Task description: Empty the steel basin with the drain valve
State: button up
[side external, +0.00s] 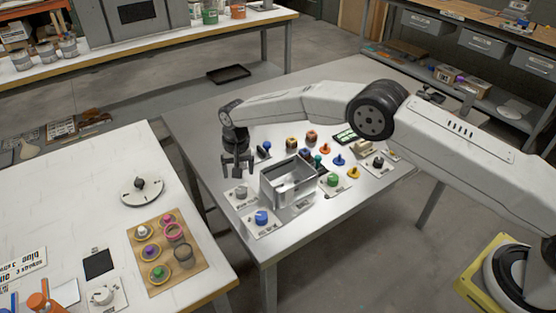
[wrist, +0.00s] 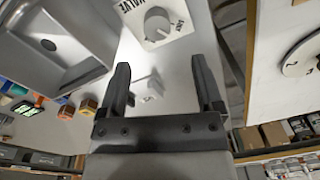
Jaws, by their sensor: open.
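The steel basin (side external: 268,190) is an open box on the grey table in the side view. In the wrist view the basin (wrist: 75,75) fills the upper left, with a dark round spot on its floor; I cannot tell how much liquid it holds. The grey drain valve knob (side external: 241,192) sits on a white plate left of the basin. In the wrist view the valve knob (wrist: 157,25) lies beyond the fingertips, next to lettering that seems to read "VALVE". My gripper (side external: 238,172) is open and empty, pointing down above the knob's plate. Its fingers (wrist: 165,80) are apart and touch nothing.
A blue knob (side external: 262,217) stands in front of the basin and a green knob (side external: 333,180) to its right. Several colored pegs and small blocks stand behind and right of it. A white table (side external: 75,180) with a dial (side external: 140,194) is at left, across a gap.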

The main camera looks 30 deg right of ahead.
aim_at(241, 190)
jog(key=shift+r+m+g, duration=0.1)
jog(key=shift+m+g, duration=0.2)
jog(key=shift+m, duration=0.2)
jog(key=shift+f, duration=3.9)
